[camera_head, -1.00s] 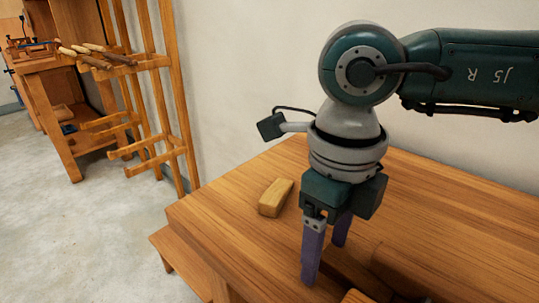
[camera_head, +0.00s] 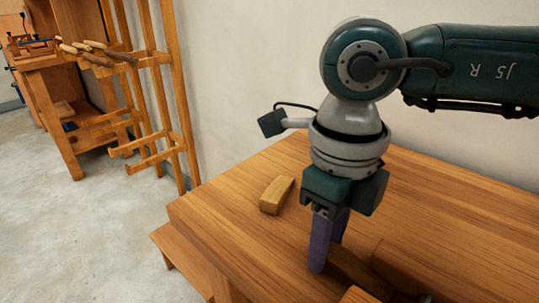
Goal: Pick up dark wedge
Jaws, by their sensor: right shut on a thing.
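My right gripper (camera_head: 326,262) points down at the bench top, its purple fingers close together. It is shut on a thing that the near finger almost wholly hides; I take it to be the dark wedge. A brown wooden piece shows just right of the fingers, but I cannot tell whether it is part of the wedge. A lighter wooden block (camera_head: 276,195) lies on the bench to the left of the gripper, apart from it. My left gripper is not in view.
The wooden bench (camera_head: 220,220) has free room at its left and back, against a pale wall. A larger brown wooden piece (camera_head: 410,268) lies at the lower right. A wooden rack (camera_head: 165,100) with several tool handles stands at the back left.

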